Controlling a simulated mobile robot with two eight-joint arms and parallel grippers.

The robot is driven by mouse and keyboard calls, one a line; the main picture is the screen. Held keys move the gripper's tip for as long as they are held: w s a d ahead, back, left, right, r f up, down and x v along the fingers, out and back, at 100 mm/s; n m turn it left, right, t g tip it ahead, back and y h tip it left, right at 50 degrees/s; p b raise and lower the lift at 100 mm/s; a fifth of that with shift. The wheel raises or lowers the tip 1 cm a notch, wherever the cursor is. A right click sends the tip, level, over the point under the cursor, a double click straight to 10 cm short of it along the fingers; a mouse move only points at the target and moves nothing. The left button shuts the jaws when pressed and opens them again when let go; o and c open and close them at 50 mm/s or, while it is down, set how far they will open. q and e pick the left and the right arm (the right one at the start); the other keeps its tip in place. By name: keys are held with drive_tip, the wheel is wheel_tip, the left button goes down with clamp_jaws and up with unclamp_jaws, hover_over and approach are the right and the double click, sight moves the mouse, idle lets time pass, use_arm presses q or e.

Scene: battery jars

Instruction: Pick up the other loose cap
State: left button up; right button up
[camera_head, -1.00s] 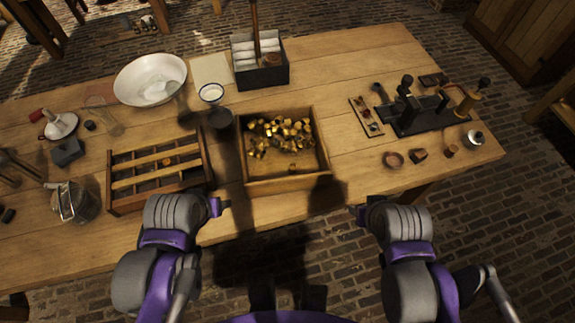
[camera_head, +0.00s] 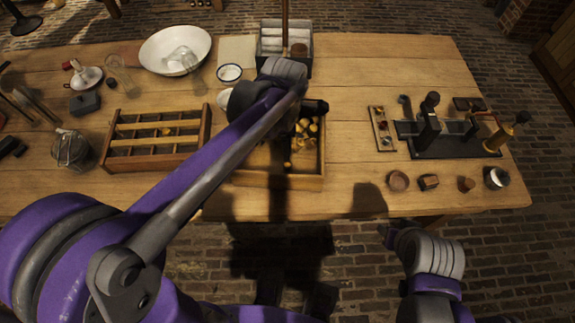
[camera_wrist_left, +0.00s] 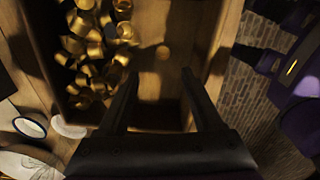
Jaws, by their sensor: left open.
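The open wooden box (camera_head: 275,182) holds a pile of brass caps (camera_head: 305,130), partly hidden by my left arm in the head view. In the left wrist view the pile (camera_wrist_left: 100,45) lies at the left of the box (camera_wrist_left: 222,40). My left gripper (camera_wrist_left: 159,75) is open and empty over the box. My right gripper (camera_head: 384,232) is off the table's front edge; its jaws are unclear.
A slotted wooden rack (camera_head: 155,140) stands left of the box, with a white bowl (camera_head: 174,50) behind. A dark bin (camera_head: 284,65) stands behind the box. A dark press-like tool (camera_head: 450,135) and small pots (camera_head: 398,181) are at right. The table's front middle is clear.

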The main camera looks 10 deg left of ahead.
sight(287, 166)
use_arm(q)
wheel_tip(287, 166, down, 3)
drive_tip(key=shift+r, duration=0.2)
drive_tip(key=f, duration=0.5)
drive_tip(key=shift+s+d+f+b, duration=0.2)
drive_tip(key=shift+d+f+b, duration=0.1)
drive_tip(key=shift+d+f, duration=0.1)
clamp_jaws()
